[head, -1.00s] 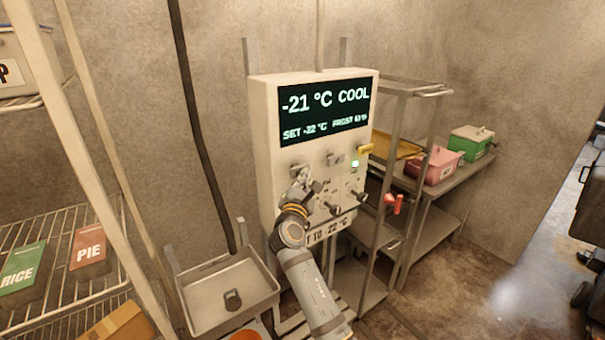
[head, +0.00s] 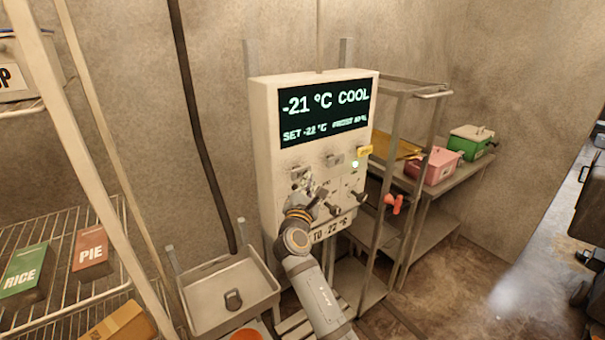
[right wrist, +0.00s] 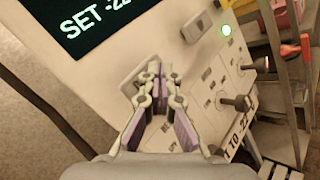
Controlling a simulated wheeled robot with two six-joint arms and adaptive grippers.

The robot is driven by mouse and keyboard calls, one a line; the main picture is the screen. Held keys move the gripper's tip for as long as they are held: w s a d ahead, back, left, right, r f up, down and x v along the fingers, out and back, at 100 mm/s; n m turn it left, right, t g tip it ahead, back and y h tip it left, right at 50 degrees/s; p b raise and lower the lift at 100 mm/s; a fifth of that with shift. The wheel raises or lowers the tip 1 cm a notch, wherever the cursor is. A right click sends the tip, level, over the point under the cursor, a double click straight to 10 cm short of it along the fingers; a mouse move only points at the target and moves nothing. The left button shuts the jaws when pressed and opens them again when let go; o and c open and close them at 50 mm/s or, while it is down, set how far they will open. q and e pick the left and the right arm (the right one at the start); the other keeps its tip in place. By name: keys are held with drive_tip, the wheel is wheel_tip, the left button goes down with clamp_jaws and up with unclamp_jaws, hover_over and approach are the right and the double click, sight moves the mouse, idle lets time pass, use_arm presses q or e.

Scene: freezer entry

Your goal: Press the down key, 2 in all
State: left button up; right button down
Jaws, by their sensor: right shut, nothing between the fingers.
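The white control box (head: 267,140) hangs on the wall, its dark display (head: 325,108) reading -21 °C COOL and SET -22 °C. Grey keys, one at left (head: 300,172) and one in the middle (head: 334,159), stick out below it. Their markings are too small to read, so I cannot tell which is the down key. My right gripper (head: 308,182) is shut and empty at the left key. In the right wrist view its fingertips (right wrist: 157,75) overlap a pale key plate; I cannot tell whether they touch. My left gripper is not in view.
A metal rack (head: 392,130) stands close at right. A steel sink (head: 200,295) is below left, and a wire shelf (head: 60,235) at far left.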

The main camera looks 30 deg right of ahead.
drive_tip(key=s+p, duration=0.1)
drive_tip(key=s, duration=0.1)
drive_tip(key=s+p, duration=0.1)
drive_tip(key=s, duration=0.2)
drive_tip(key=shift+d, duration=0.2)
drive_tip(key=shift+w+f, duration=0.1)
idle(0.7)
